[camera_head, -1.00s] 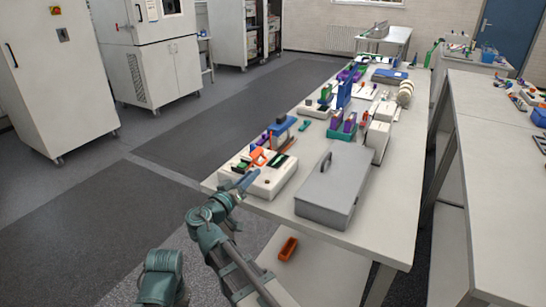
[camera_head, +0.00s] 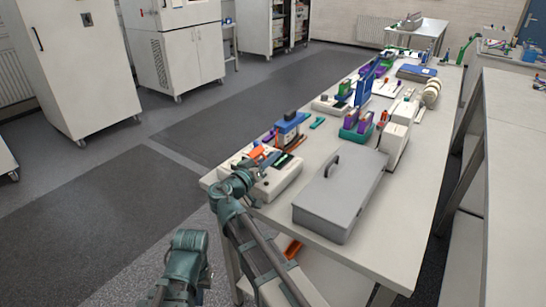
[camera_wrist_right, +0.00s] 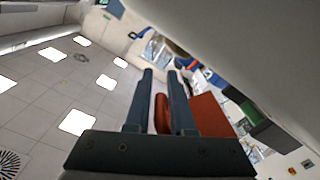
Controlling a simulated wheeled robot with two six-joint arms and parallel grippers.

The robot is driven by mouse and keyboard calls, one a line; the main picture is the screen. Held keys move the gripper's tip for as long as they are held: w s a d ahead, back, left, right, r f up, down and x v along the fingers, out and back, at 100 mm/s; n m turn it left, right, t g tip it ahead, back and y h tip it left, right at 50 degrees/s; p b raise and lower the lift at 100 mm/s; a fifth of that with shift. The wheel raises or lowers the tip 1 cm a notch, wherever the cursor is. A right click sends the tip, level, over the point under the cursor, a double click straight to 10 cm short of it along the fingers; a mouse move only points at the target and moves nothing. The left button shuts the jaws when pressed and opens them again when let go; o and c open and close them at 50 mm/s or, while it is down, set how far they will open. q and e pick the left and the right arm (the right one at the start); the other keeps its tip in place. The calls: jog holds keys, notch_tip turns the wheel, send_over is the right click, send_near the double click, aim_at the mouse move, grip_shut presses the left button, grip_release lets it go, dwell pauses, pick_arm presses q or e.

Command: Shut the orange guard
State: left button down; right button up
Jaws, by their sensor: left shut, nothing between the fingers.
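The orange guard (camera_head: 257,152) is on the white cycler box (camera_head: 272,184) at the near left end of the bench. It is partly hidden by my right arm, and its angle is hard to tell in the head view. My right gripper (camera_head: 247,174) is at the box's left side. In the right wrist view, its two dark fingers (camera_wrist_right: 160,72) stand apart, with a rounded orange piece (camera_wrist_right: 161,115) showing between them and an orange panel (camera_wrist_right: 209,114) right of them. Contact cannot be told. My left gripper (camera_head: 186,262) is low and left, away from the bench, its fingers unclear.
A grey lidded case (camera_head: 340,195) with a handle stands right of the box. A blue-topped device (camera_head: 290,127) stands behind it. An orange bin (camera_head: 292,250) is below the bench top. Open floor lies to the left.

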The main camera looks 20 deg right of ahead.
grip_shut()
